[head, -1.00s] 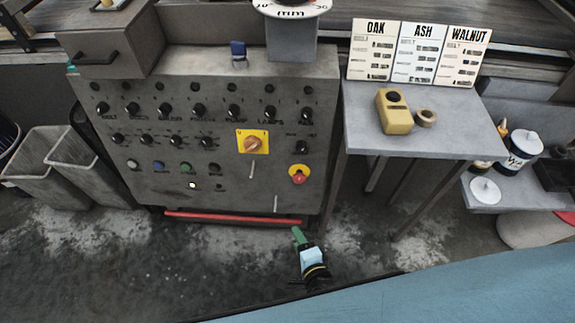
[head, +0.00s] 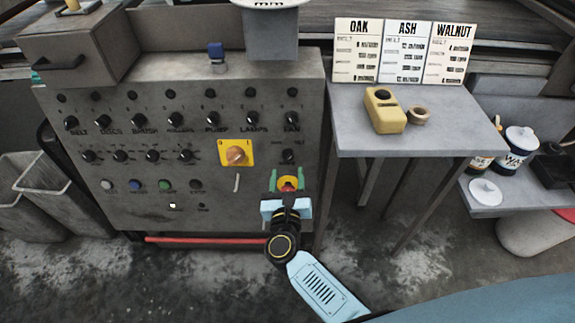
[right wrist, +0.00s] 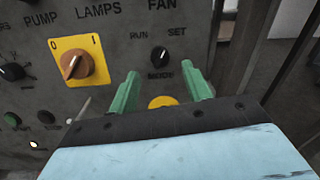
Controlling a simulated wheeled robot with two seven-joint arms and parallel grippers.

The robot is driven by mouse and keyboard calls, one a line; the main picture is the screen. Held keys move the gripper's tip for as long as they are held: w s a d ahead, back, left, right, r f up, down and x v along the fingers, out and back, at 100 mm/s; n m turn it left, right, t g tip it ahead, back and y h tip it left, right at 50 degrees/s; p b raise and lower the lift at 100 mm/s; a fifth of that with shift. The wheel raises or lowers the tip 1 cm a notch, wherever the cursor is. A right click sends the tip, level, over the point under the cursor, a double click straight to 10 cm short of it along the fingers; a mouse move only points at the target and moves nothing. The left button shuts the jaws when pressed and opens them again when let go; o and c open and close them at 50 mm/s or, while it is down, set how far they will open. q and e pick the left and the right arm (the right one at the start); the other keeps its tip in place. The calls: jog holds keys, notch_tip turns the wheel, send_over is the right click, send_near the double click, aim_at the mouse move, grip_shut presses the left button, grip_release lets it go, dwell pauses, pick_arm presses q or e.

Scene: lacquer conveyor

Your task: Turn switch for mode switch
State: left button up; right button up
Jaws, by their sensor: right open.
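The mode switch is a small black knob (head: 289,155) at the lower right of the grey control panel. In the right wrist view the knob (right wrist: 159,57) sits above the word MODE, with RUN at its upper left and SET at its upper right. I cannot tell surely where it points. My right gripper (head: 287,177) is just below it, its green fingers spread and empty. In the right wrist view the fingertips (right wrist: 162,76) stand to either side, below the knob and apart from it. My left gripper is not in view.
A red stop button (head: 288,184) on yellow lies behind my right fingers. A yellow-plated orange rotary switch (head: 236,153) is to the left, with several black knobs beyond. A side table (head: 450,125) stands to the right with a yellow device (head: 384,111) and cards. A red bar (head: 195,240) runs below.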

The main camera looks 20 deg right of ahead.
aim_at(288, 161)
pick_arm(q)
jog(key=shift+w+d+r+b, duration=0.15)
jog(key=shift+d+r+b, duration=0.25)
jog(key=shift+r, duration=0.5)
pick_arm(e)
jog(key=shift+x, duration=2.3)
jog(key=c, duration=1)
